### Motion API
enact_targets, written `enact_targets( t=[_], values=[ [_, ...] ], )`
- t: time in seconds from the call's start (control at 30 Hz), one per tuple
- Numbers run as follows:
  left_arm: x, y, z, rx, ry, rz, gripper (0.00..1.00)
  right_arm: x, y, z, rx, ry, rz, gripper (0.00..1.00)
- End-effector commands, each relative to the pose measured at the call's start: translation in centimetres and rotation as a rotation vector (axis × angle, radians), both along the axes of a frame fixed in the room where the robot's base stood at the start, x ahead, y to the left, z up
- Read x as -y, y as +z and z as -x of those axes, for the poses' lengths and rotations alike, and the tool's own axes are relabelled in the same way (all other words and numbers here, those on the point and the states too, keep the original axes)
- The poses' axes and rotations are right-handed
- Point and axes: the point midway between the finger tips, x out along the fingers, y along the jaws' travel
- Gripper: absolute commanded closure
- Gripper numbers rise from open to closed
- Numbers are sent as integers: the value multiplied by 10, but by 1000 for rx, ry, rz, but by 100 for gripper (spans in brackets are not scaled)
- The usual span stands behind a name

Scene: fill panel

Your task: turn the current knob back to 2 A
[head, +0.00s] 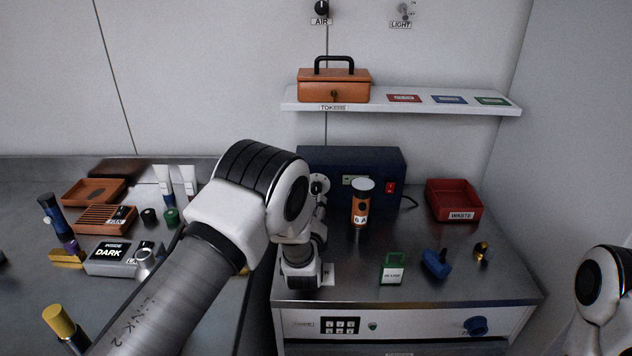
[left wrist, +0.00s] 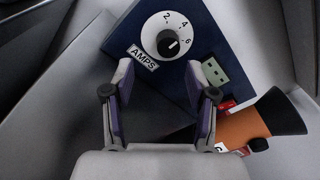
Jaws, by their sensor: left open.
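The current knob (left wrist: 167,43) is a black knob on a white dial marked 2, 4, 6, above an AMPS label (left wrist: 143,58). Its light pointer line seems turned to the 6 side, away from the 2. The dial is on a dark blue box (left wrist: 222,38); in the head view the box (head: 375,163) stands on the right bench, with the knob (head: 319,184) at its left front. My left gripper (left wrist: 160,76) is open and empty, its fingertips just short of the dial and apart from it. In the head view my arm hides much of it. My right gripper is out of view.
An orange cylinder labelled 6 A (head: 361,210) stands close right of the knob, also in the left wrist view (left wrist: 243,127). A green tag holder (head: 393,268), blue clamp-like item (head: 437,262) and red WASTE bin (head: 454,201) are further right. The shelf (head: 400,105) is above.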

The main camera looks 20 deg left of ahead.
Motion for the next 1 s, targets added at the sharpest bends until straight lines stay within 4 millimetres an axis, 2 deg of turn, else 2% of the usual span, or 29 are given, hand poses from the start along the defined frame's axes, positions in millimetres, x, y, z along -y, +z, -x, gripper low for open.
enact_targets(
  t=[0.4,0.5,0.7,0.73,0.8,0.87,0.9,1.0],
  values=[
    [-15,0,-66,1,1,1,43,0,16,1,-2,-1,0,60],
    [-16,0,-72,0,-1,-1,43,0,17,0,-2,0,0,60],
    [-17,0,-73,0,0,-1,43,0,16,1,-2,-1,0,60],
    [-16,0,-73,0,0,-1,47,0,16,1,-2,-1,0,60],
    [-17,0,-73,0,0,-1,71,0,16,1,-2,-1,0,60],
    [-17,0,-73,0,0,-1,93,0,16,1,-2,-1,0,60],
    [-17,0,-73,0,0,-1,100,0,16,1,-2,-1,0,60],
    [-17,0,-73,0,0,-1,100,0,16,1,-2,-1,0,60]
  ],
)
